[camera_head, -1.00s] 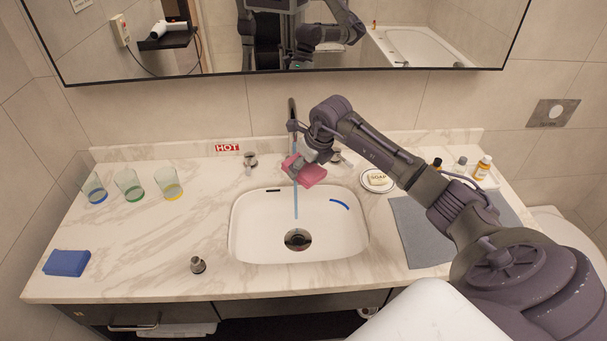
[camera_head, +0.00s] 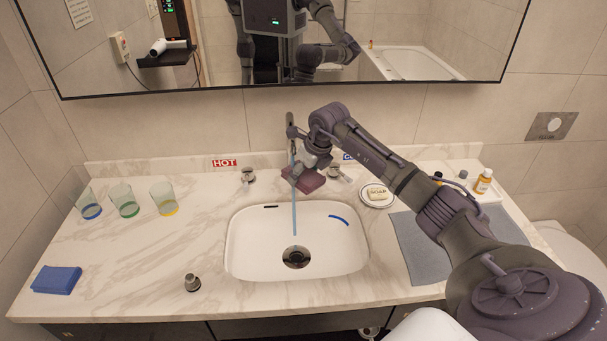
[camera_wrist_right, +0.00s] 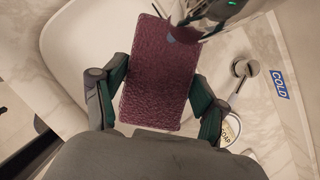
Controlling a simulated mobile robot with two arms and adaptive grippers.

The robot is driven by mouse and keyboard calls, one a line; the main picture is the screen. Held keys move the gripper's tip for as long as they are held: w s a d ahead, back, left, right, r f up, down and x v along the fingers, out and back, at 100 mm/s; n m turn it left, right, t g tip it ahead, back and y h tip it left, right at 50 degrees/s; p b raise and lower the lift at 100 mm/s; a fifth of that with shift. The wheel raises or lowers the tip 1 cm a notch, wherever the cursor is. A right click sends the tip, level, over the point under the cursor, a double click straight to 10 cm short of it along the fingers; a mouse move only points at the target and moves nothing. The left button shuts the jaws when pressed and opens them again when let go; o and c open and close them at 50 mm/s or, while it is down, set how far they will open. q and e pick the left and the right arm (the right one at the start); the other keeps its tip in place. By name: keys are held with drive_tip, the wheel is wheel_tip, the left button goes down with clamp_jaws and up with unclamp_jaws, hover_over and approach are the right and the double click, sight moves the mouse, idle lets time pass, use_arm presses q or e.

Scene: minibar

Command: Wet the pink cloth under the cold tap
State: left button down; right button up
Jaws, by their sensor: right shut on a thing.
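The pink cloth (camera_head: 310,181) is held above the back of the sink and is now a dark, dull pink. In the wrist view the cloth (camera_wrist_right: 160,75) spreads flat between the fingers. My right gripper (camera_head: 308,170) is shut on it. The tap (camera_head: 290,130) stands at the back of the sink. A blue-tinted water stream (camera_head: 294,215) falls from it across the cloth's left part toward the drain. The cold handle (camera_head: 335,174) is right of the cloth, by a blue label (camera_head: 349,156) partly hidden by my arm. My left gripper is not in view.
The hot handle (camera_head: 248,175) is left of the tap. Several glasses and a blue cloth (camera_head: 57,280) are on the left. A metal stopper (camera_head: 192,282) stands at the front. Soap (camera_head: 378,193), a grey mat (camera_head: 420,250) and bottles are on the right. A mirror hangs behind.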

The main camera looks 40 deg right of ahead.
drive_tip(key=shift+s+a+r+p, duration=0.1)
drive_tip(key=shift+s+a+p, duration=0.4)
drive_tip(key=shift+s+a, duration=0.4)
drive_tip(key=shift+s+a+p, duration=0.3)
drive_tip(key=shift+s+a, duration=0.6)
drive_tip(key=shift+s, duration=0.2)
drive_tip(key=shift+s+a+p, duration=0.25)
drive_tip(key=shift+s+a, duration=0.6)
drive_tip(key=shift+s, duration=0.25)
drive_tip(key=s+a+r+p, duration=0.2)
drive_tip(key=s+a+r, duration=0.1)
drive_tip(key=r, duration=0.1)
drive_tip(key=shift+s+p, duration=0.3)
drive_tip(key=shift+s, duration=0.1)
drive_tip(key=shift+a+f, duration=0.1)
drive_tip(key=shift+a, duration=0.05)
